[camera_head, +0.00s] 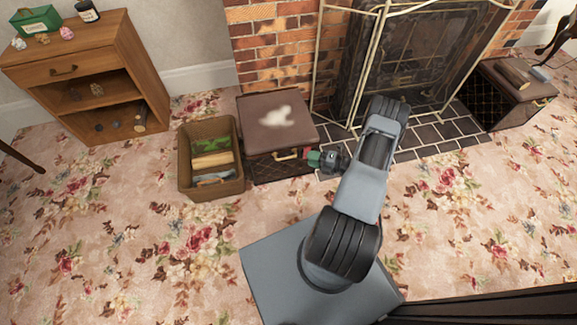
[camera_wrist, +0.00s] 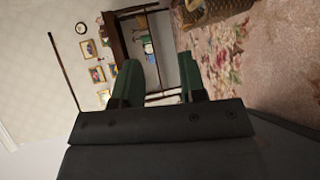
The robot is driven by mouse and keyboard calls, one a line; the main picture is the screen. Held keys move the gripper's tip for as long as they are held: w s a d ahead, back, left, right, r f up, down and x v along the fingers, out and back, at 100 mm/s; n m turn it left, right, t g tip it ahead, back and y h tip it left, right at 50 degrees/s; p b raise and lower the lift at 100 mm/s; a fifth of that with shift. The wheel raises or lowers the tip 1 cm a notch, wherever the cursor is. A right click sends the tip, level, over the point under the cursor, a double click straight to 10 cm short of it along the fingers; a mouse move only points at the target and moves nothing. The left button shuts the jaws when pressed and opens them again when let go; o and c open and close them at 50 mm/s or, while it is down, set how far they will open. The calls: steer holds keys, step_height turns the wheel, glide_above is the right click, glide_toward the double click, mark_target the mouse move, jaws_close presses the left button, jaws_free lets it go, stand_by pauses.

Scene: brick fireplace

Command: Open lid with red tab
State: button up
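A dark box with a brown lid (camera_head: 262,108) stands before the brick fireplace in the head view. The lid looks shut, and a pale fluffy patch lies on it. A gold handle (camera_head: 287,156) is on the box's front. A small reddish spot (camera_head: 307,153) shows by the lid's front right corner; I cannot tell if it is the red tab. My gripper (camera_head: 315,160) is beside that corner, its green fingers partly hidden; contact is unclear. In the wrist view my gripper (camera_wrist: 159,80) has its green fingers apart with nothing visible between them.
A wicker basket (camera_head: 183,163) with several items stands left of the box. A wooden shelf unit (camera_head: 120,55) is further left. A metal fire screen (camera_head: 318,60) stands behind my arm. Another dark box (camera_head: 525,95) is at the right. The flowered carpet in front is clear.

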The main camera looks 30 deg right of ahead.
step_height(320, 180, down, 6)
steer(key=s+d+m+t+h+b, duration=0.1)
steer(key=m+t+h, duration=0.1)
steer(key=m, duration=0.2)
steer(key=b+x, duration=0.3)
steer(key=x, duration=1)
steer(key=shift+a+f+b, duration=0.15)
steer(key=shift+a+b, duration=0.05)
steer(key=shift+b, duration=0.2)
steer(key=shift+c, duration=0.2)
jaws_close()
